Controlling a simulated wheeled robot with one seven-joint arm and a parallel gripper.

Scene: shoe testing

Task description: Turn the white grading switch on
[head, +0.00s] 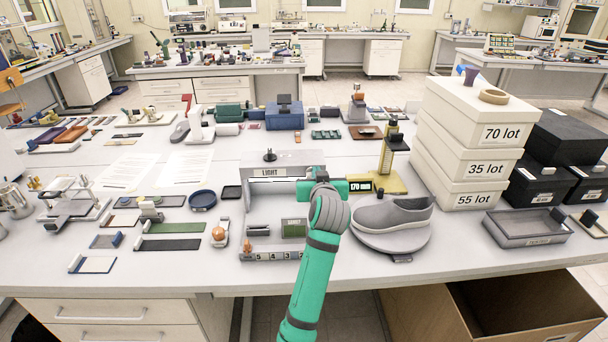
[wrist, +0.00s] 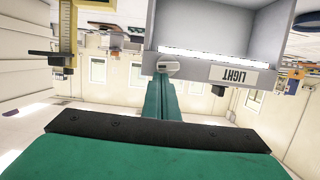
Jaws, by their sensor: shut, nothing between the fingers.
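A grey light box (head: 283,160) labelled LIGHT stands mid-table; it also shows upside down in the wrist view (wrist: 266,38). A small whitish rounded switch (wrist: 168,66) sits on its front edge, beside the label, in the wrist view. A bright white strip (wrist: 205,53) runs along the box opening.
A grey shoe (head: 393,215) rests on a round stand right of my arm. A yellow gauge (head: 388,165) and a 170 display (head: 359,186) stand near the box's right side. Stacked white boxes (head: 470,140) rise further right. Small tools and trays lie left.

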